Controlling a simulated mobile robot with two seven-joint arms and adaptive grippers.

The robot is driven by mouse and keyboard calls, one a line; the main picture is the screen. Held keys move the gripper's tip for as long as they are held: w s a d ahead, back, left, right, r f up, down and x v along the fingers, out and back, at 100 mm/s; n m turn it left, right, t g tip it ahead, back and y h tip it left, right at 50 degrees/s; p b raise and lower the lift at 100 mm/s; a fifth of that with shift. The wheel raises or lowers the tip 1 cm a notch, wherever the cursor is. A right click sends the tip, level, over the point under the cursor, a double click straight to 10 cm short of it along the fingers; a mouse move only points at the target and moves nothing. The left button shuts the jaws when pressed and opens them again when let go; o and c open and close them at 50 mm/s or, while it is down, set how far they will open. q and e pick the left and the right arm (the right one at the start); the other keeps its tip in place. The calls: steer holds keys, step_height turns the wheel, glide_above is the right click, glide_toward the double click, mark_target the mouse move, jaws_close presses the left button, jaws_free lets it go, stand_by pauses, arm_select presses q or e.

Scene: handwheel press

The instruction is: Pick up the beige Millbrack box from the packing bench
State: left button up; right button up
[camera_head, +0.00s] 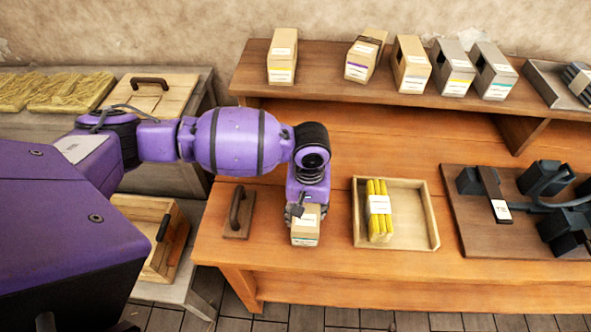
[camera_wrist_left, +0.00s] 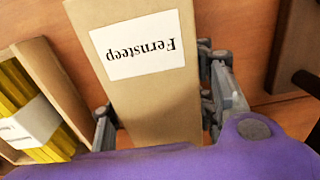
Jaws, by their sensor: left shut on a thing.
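My left gripper (camera_head: 305,207) points down over the front of the packing bench (camera_head: 300,265) and is shut on a beige box (camera_head: 305,231). In the left wrist view this box (camera_wrist_left: 150,95) stands between the fingers, and its white label reads "Fernsteep", upside down. I cannot tell whether the box still touches the bench. More beige boxes stand on the raised shelf: one at the left (camera_head: 282,62), one with a purple stripe (camera_head: 360,62) and one beside it (camera_head: 410,66). Their labels are too small to read, so I cannot tell which is Millbrack.
Two grey boxes (camera_head: 453,72) (camera_head: 494,74) stand further right on the shelf. A wooden tray (camera_head: 418,233) with a yellow bundle (camera_head: 378,212) lies right of my gripper. A dark handle on a wooden block (camera_head: 237,222) is close at the left. A board with black fixtures (camera_head: 480,240) lies at right.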

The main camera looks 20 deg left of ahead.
arm_select(q)
steer(key=shift+r, duration=0.1)
steer(key=shift+c, duration=0.9)
arm_select(e)
steer(key=shift+s+f, duration=0.1)
steer(key=shift+s, duration=0.1)
steer(key=shift+s, duration=0.1)
